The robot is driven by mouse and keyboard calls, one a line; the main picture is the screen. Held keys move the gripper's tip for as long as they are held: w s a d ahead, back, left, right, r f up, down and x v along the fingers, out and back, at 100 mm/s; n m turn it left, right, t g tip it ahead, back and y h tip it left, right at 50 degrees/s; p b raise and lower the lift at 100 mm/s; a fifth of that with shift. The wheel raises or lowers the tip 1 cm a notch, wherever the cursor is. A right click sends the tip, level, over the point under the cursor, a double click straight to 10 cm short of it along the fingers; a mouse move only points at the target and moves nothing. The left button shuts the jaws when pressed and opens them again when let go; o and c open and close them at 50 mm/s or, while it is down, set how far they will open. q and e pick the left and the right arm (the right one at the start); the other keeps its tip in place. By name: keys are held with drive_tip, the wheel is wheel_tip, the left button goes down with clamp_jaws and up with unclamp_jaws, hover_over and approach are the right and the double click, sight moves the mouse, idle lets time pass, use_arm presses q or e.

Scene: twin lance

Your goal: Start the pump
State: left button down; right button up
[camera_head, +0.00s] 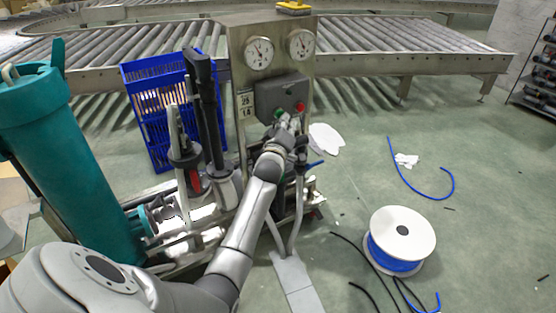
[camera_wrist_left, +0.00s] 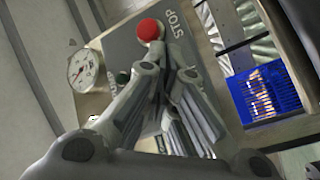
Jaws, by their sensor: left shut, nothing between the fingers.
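A grey control box (camera_head: 283,93) is fixed to the front of an upright metal panel. In the head view it has a green button (camera_head: 279,113) on the left and a red button (camera_head: 300,107) on the right. In the left wrist view the red button (camera_wrist_left: 150,30) sits beside the word STOP, and a green button (camera_wrist_left: 122,76) is partly visible beside a finger. My left gripper (camera_head: 287,121) is shut and empty, its tips close in front of the box, just below the buttons. I cannot tell whether they touch it. My right gripper is out of view.
Two gauges (camera_head: 258,53) are above the box. A blue crate (camera_head: 150,116) and upright black lances (camera_head: 207,110) stand left of the panel. A teal cylinder (camera_head: 75,165) is further left. A roller conveyor (camera_head: 400,48) runs behind. A spool (camera_head: 402,225) of blue hose lies on the floor right.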

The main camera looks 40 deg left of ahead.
use_arm(q)
drive_tip(key=shift+a, duration=0.15)
idle(0.5)
drive_tip(key=shift+w+a, duration=0.15)
drive_tip(key=shift+a, duration=0.15)
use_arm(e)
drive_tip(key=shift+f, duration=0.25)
use_arm(q)
drive_tip(key=shift+d+r, duration=0.1)
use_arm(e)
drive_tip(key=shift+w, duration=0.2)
use_arm(q)
drive_tip(key=shift+s+d+p, duration=0.2)
drive_tip(key=shift+d+p, duration=0.1)
drive_tip(key=shift+p, duration=0.1)
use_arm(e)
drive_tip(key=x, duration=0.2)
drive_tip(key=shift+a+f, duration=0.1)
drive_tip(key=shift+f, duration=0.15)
use_arm(q)
drive_tip(key=shift+d, duration=0.15)
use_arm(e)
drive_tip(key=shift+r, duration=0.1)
